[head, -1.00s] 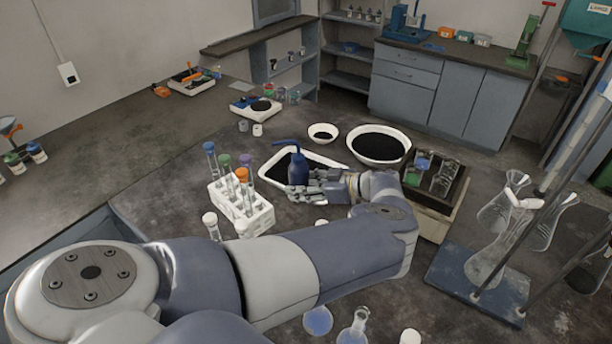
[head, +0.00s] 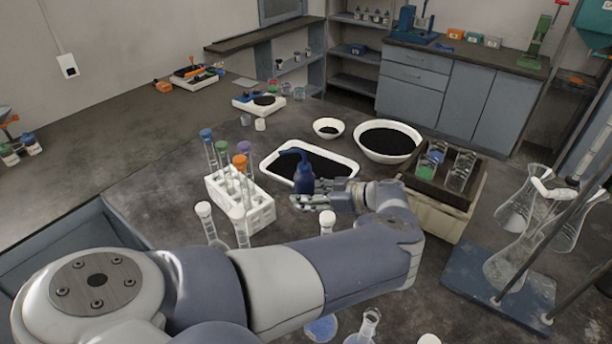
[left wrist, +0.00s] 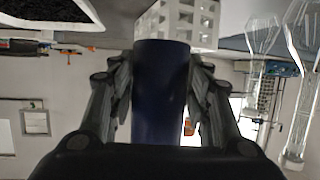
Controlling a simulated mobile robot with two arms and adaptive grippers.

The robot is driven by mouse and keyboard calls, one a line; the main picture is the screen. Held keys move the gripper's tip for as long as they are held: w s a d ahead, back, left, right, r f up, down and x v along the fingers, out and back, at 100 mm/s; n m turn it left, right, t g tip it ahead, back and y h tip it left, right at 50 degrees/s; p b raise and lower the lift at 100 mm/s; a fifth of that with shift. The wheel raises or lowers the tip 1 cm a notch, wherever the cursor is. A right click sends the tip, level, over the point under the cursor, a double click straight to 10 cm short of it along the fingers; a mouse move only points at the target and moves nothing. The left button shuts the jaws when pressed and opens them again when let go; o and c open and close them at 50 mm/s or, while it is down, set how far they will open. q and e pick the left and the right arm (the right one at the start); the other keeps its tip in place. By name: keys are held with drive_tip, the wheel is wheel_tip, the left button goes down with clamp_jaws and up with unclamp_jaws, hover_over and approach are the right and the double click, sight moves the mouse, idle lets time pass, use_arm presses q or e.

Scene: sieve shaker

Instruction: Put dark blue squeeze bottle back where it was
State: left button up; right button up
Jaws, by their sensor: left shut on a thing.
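The dark blue squeeze bottle (head: 303,178) has a bent nozzle at its top and stands upright in the head view, in front of the white tray of black grains (head: 348,172). My left gripper (head: 310,200) is shut on it from the right. In the left wrist view the bottle (left wrist: 160,92) fills the space between the two fingers (left wrist: 160,105). Its base is partly hidden by the gripper, so I cannot tell whether it touches the table. My right gripper is not in view.
A white rack (head: 258,212) with several capped tubes stands just left of the bottle. White bowls of black grains (head: 388,157) are behind. A dark-topped box with glassware (head: 438,215) and a blue-based stand with flasks (head: 470,285) are at right.

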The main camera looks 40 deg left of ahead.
sight(307, 228)
use_arm(q)
wheel_tip(307, 228, down, 10)
drive_tip(key=b, duration=0.8)
drive_tip(key=shift+r, duration=0.1)
drive_tip(key=shift+w+r, duration=0.1)
drive_tip(key=shift+f+b, duration=0.3)
drive_tip(key=o, duration=0.6)
drive_tip(key=shift+r, duration=0.1)
